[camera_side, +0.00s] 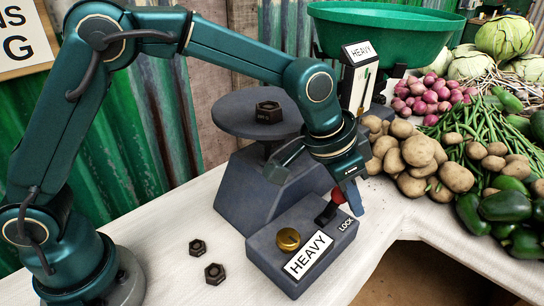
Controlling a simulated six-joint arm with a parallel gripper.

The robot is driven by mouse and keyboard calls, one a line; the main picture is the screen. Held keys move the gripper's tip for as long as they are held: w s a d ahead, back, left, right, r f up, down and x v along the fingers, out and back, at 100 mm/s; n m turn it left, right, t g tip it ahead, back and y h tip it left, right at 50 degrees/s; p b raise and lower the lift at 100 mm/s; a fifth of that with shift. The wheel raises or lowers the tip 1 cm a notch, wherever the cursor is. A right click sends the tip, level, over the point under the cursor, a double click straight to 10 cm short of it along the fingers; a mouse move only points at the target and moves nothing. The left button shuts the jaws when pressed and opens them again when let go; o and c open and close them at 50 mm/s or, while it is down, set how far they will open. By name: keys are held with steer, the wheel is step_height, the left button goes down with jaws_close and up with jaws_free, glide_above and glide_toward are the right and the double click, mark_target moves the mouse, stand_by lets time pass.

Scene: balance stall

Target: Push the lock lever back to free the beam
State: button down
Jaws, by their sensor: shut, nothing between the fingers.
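The lock lever (326,214) is a short dark lever with a red knob on top. It stands in the dark grey box (265,255), beside the word LOCK. My gripper (357,208) points down with its fingers shut and empty, close to the right of the red knob. I cannot tell whether the fingers touch the knob. The balance scale (245,185) stands behind the box, with a dark round pan (235,115) at the left and a green pan (385,30) at the back. The beam itself is mostly hidden behind my arm and the housings.
A hex weight (269,112) sits on the dark pan. Two smaller hex weights (197,247) lie on the white table (165,220) at the left. The box carries a brass knob (288,239) and a HEAVY label. Potatoes (418,151), onions, beans and peppers crowd the right side.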

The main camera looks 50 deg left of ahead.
steer(key=shift+s+a+f, duration=0.1)
steer(key=shift+a+f, duration=0.6)
steer(key=shift+f, duration=0.05)
steer(key=shift+a+r, duration=0.2)
steer(key=shift+a, duration=0.45)
step_height(320, 180, up, 6)
steer(key=d, duration=0.2)
steer(key=shift+d+r, duration=0.2)
